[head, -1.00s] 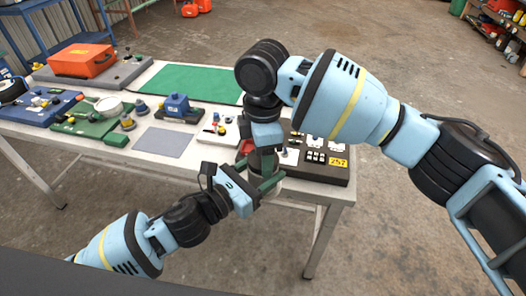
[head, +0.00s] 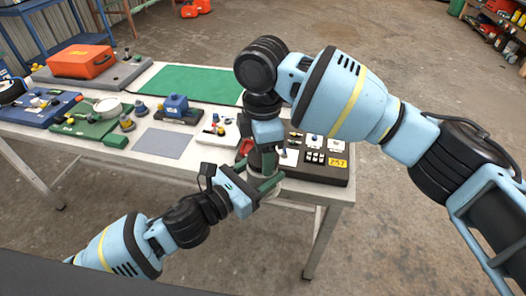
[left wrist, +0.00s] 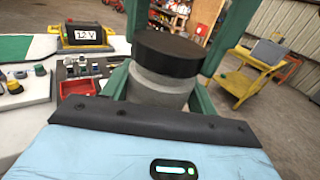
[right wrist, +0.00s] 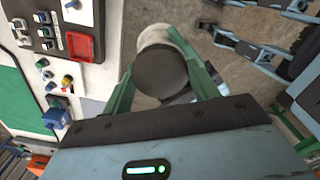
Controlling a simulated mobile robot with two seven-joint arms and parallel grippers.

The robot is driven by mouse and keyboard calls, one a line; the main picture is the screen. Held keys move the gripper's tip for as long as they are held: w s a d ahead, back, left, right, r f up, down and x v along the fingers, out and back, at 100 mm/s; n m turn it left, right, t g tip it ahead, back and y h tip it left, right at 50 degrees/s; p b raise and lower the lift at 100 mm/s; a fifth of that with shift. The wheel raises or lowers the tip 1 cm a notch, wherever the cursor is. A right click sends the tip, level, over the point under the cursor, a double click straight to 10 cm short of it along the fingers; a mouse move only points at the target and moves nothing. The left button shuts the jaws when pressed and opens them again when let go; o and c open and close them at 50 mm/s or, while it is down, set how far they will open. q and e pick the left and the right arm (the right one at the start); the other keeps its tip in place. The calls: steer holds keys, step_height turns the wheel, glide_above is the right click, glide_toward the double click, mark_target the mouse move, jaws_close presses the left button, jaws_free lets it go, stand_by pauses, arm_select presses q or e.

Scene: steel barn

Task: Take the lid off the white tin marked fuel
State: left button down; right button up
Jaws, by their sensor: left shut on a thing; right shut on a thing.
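The tin (left wrist: 158,88) is a pale grey-white cylinder with a dark, flat lid (left wrist: 168,54). In the left wrist view the lid sits over the body with no clear gap. My left gripper (left wrist: 158,94) is shut around the body from the side. My right gripper (right wrist: 163,82) comes from above, its green fingers on either side of the lid (right wrist: 160,70); the pale body (right wrist: 158,35) shows beyond it. In the head view my right gripper (head: 264,162) stands over my left gripper (head: 266,186), and both hide most of the tin. No fuel marking is visible.
The tin is at the front edge of the white table (head: 330,188). A dark panel marked 257 (head: 318,171) lies close to its right. A grey mat (head: 163,143), a green mat (head: 190,82) and an orange case (head: 82,61) lie farther left. Open floor is in front.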

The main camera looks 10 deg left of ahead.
arm_select(q)
steer(key=shift+r, duration=0.1)
arm_select(e)
steer(key=shift+r, duration=0.7)
steer(key=shift+r, duration=0.1)
steer(key=shift+r, duration=2)
